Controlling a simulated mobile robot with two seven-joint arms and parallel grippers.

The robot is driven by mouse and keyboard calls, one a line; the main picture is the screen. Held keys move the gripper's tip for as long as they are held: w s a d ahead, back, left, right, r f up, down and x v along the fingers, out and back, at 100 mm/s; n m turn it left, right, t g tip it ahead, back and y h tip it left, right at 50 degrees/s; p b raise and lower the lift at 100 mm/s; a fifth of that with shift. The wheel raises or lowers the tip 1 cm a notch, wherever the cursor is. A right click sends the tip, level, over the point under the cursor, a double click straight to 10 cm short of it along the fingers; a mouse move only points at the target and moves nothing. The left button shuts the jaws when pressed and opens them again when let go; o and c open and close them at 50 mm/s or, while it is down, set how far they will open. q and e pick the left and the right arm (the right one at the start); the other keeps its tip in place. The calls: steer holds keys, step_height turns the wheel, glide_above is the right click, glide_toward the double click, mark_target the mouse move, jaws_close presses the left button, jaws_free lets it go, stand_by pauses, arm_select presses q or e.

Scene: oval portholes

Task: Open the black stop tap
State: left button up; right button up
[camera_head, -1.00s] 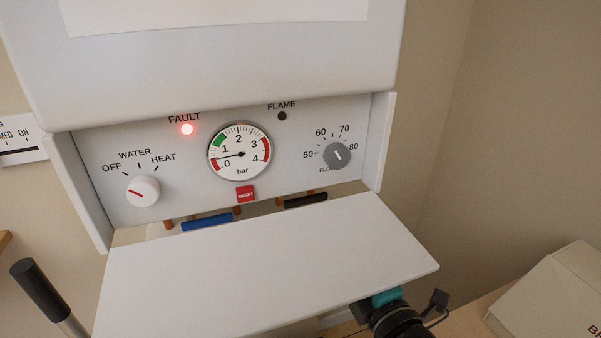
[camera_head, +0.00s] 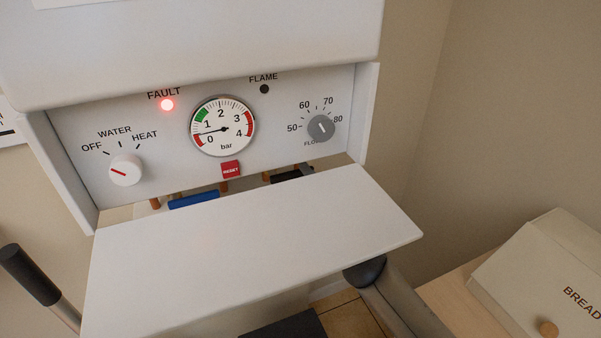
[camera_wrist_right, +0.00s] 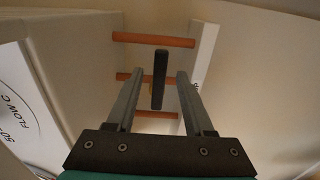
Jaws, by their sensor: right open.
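The black stop tap (camera_head: 286,177) shows its bar handle below the boiler panel, just behind the lowered white flap (camera_head: 250,245), which hides part of it. In the right wrist view the black handle (camera_wrist_right: 160,68) lies crosswise to the copper pipe behind it. My right gripper (camera_wrist_right: 157,82) is open, with one finger on each side of the handle and a visible gap to both. How deep the handle sits between the fingers is hard to tell. In the head view the flap hides most of this gripper. My left gripper is not in view.
A blue tap handle (camera_head: 194,199) sits left of the black one. Above are the red reset button (camera_head: 231,170), pressure gauge (camera_head: 223,126) and lit fault lamp (camera_head: 167,105). Copper pipes (camera_wrist_right: 153,40) run close by. A bread box (camera_head: 545,275) stands at right.

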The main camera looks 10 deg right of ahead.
mark_target(301, 174)
steer(key=shift+w+a, duration=0.2)
steer(key=shift+w, duration=0.7)
steer(key=shift+w+a, duration=0.2)
steer(key=shift+w, duration=0.7)
jaws_close()
